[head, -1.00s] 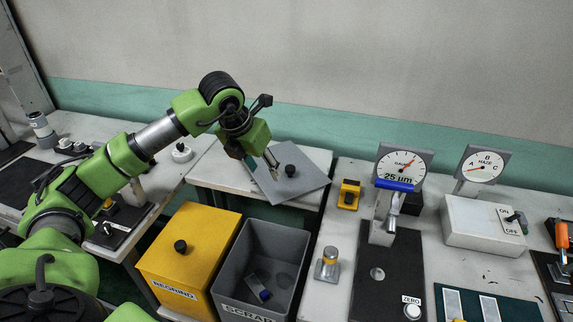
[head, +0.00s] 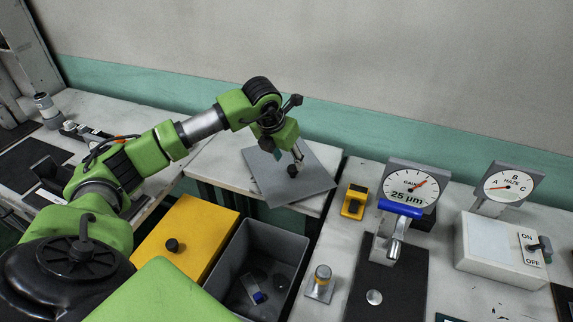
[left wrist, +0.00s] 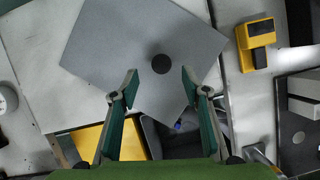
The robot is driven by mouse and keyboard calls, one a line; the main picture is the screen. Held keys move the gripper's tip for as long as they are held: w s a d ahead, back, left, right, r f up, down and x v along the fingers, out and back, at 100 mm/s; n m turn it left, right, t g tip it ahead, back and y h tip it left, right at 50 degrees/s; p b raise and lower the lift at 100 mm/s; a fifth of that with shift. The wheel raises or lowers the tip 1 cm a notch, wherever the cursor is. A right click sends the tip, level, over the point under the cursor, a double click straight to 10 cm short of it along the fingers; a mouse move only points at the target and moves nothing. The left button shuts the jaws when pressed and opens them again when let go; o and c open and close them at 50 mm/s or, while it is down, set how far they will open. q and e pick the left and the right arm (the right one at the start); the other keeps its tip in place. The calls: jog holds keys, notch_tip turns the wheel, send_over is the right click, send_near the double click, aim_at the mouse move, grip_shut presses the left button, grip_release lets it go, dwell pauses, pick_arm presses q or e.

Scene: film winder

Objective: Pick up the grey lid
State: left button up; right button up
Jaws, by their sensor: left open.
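The grey lid (head: 268,187) is a flat square plate with a black round knob (head: 292,170). My left gripper (head: 297,158) is over the lid at the knob in the head view. It is open, and its two fingers (left wrist: 160,80) are apart with nothing between them. My right gripper is not in view.
A yellow lidded bin (head: 187,230) and an open grey bin (head: 240,249) with a small blue-ended item (head: 257,297) stand in front. A yellow block (head: 354,202), a gauge (head: 409,187) and a switch box (head: 497,250) occupy the right bench.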

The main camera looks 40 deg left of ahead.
aim_at(293, 167)
pick_arm(q)
jog(key=shift+w+f, duration=0.25)
jog(key=shift+f, duration=0.3)
jog(key=shift+w+f, duration=0.15)
jog(key=shift+f, duration=0.05)
jog(key=shift+p+x, duration=0.8)
jog(key=shift+p, duration=0.1)
jog(key=x, duration=0.2)
jog(key=shift+w+d+f+p, duration=0.15)
jog(key=shift+f+p, duration=0.1)
jog(key=shift+p, duration=0.1)
jog(key=shift+w+f, duration=0.2)
jog(key=shift+f, duration=0.25)
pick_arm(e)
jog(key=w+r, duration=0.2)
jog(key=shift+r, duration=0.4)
pick_arm(q)
jog(key=shift+r, duration=0.1)
grip_shut()
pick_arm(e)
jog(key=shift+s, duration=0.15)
